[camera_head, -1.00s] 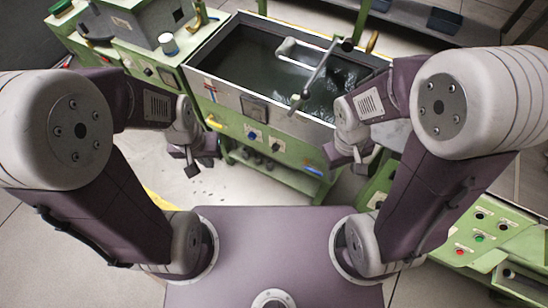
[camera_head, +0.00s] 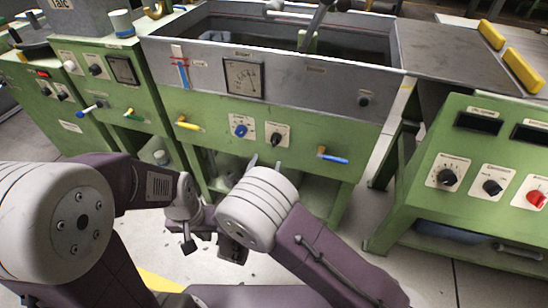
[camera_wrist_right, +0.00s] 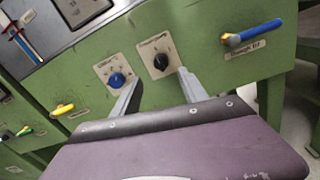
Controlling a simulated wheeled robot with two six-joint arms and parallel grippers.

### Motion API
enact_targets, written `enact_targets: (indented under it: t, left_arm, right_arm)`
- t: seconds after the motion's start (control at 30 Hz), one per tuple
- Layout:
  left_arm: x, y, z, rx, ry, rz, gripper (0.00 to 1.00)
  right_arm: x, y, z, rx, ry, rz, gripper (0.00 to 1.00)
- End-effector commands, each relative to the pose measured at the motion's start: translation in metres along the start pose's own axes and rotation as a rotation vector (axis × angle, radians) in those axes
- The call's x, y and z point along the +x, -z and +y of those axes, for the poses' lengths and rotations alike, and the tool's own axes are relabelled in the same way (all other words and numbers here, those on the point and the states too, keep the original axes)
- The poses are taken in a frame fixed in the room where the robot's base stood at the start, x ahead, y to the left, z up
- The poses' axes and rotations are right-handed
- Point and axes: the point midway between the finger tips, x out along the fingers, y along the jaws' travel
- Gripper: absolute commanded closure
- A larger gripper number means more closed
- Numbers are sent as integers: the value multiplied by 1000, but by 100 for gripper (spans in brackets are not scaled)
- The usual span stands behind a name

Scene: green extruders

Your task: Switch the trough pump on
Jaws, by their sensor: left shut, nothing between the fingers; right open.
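The trough (camera_head: 165,55) is a grey tank on a green cabinet. Its front panel carries a blue knob (camera_head: 240,131) and a black knob (camera_head: 276,139), each on a pale plate with small lettering that I cannot read surely. Both knobs also show in the right wrist view, blue (camera_wrist_right: 116,80) and black (camera_wrist_right: 161,62). My right gripper (camera_head: 265,164) is open and empty, just below and in front of these knobs. Its two fingers (camera_wrist_right: 160,90) point at the panel, one below each knob, apparently not touching. My left gripper (camera_head: 189,244) is shut and empty, low at the left, away from the panel.
A yellow-handled valve (camera_head: 188,125) and a blue-handled valve (camera_head: 332,157) flank the knobs. A gauge (camera_head: 243,78) sits above. A green console (camera_head: 440,205) with several knobs stands at right. Another green cabinet (camera_head: 110,105) adjoins at left, with a cup (camera_head: 122,24) on top.

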Motion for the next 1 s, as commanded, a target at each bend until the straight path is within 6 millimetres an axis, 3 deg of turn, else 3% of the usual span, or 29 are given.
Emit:
enact_targets:
  t: [0.13, 0.5, 0.87, 1.0]
  left_arm:
    - [4, 0, 0, 0, 0, 1, 100]
    - [29, -3, -1, 0, 0, 0, 100]
    - [30, -3, -1, 0, 0, 0, 100]
    - [30, -3, -1, 0, 0, 0, 100]
  right_arm:
    - [13, 0, -2, 3, 7, 0, 49]
    - [83, 0, -3, 3, 9, 1, 49]
    - [92, -2, -2, 0, 7, 3, 49]
    - [92, -2, -2, 1, 7, 3, 88]
